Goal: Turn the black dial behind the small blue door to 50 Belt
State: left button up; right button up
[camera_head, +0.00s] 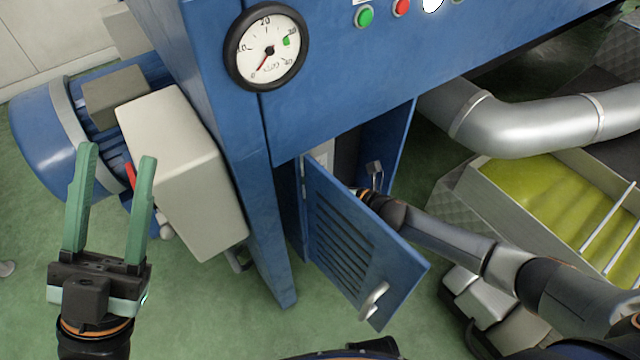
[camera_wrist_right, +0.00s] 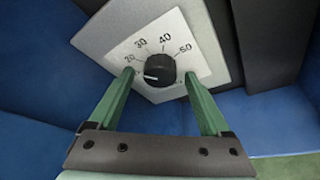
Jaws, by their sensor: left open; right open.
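The small blue door (camera_head: 345,245) stands open in the head view, with slots and a pale handle (camera_head: 374,299). My right arm reaches behind it, and the door hides the right gripper there. In the right wrist view the black dial (camera_wrist_right: 159,70) sits on a white scale plate (camera_wrist_right: 182,47) marked 20, 30, 40 and 50. Its white mark points left, below the 20. My right gripper (camera_wrist_right: 158,76) is open, one finger on each side of the dial; contact cannot be told. My left gripper (camera_head: 117,154) is open and empty at the left.
The blue machine housing (camera_head: 330,110) carries a gauge (camera_head: 266,46) and coloured buttons above the door. A beige box (camera_head: 185,170) and blue motor (camera_head: 45,140) are near my left gripper.

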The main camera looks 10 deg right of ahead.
grip_shut()
dwell(0.7)
